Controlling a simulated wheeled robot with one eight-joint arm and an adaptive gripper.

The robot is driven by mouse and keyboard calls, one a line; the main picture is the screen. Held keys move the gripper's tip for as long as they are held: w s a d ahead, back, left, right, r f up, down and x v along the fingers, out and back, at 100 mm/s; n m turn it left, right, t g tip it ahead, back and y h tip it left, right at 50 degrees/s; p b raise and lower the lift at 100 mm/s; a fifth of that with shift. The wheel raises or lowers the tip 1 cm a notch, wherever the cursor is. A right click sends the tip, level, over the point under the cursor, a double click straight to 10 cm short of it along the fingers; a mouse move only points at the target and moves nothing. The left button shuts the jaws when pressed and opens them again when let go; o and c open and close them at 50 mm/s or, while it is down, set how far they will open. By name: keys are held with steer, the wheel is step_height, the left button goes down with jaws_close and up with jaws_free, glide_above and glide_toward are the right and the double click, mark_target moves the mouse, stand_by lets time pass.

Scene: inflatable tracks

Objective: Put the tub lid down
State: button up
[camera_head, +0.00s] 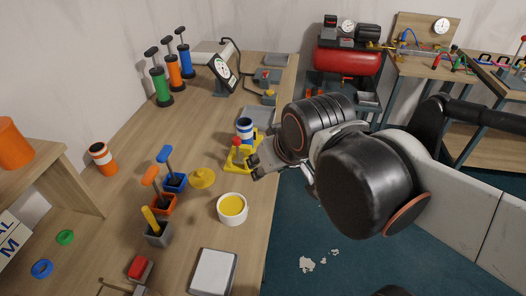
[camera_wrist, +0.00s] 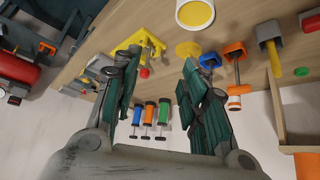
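The yellow tub lid (camera_head: 202,178), round with a small raised middle, appears to lie flat on the wooden bench, apart from the tub. It also shows in the wrist view (camera_wrist: 188,49), near the tip of the right-hand finger. The white tub (camera_head: 232,209) stands uncovered just in front and right of the lid, with yellow contents showing; the wrist view shows it at the top edge (camera_wrist: 196,14). My gripper (camera_head: 257,168) is at the bench's right edge, to the right of the lid. In the wrist view its fingers (camera_wrist: 160,65) are spread, with nothing held between them.
A yellow stand (camera_head: 238,158) with a blue-white cylinder is close beside my gripper. Blue (camera_head: 174,183), orange (camera_head: 162,204) and grey (camera_head: 158,234) holders with handled tools stand left of the lid. Hand pumps (camera_head: 162,87) stand at the back. Bare bench lies behind the lid.

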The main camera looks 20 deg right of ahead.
steer(key=shift+s+d+f, duration=0.2)
steer(key=shift+s, duration=0.45)
steer(key=shift+s+d+f, duration=0.2)
steer(key=shift+s, duration=0.4)
